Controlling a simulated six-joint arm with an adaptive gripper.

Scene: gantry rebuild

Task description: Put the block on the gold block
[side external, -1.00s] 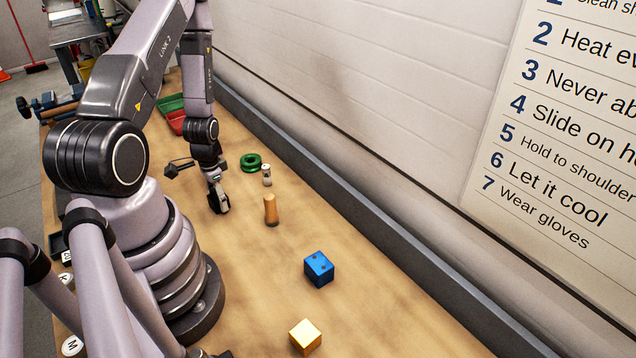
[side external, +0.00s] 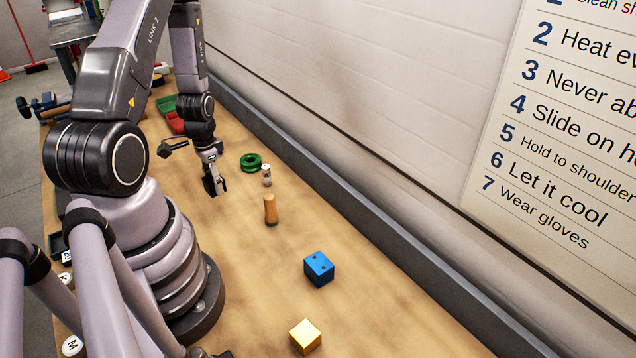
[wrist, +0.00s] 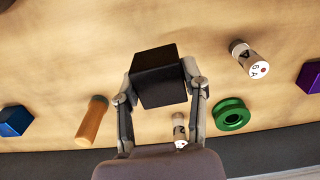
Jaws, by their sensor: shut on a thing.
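My gripper (side external: 214,182) is shut on a black block (wrist: 158,78), with a finger on each of its sides in the wrist view.
A blue block (side external: 318,268) and an upright wooden cylinder (side external: 270,209) stand between gripper and gold block. A green ring (side external: 251,162) and a small white-topped cylinder (side external: 266,175) are nearby. The wrist view shows a labelled cylinder (wrist: 249,60) and a purple block (wrist: 311,77).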

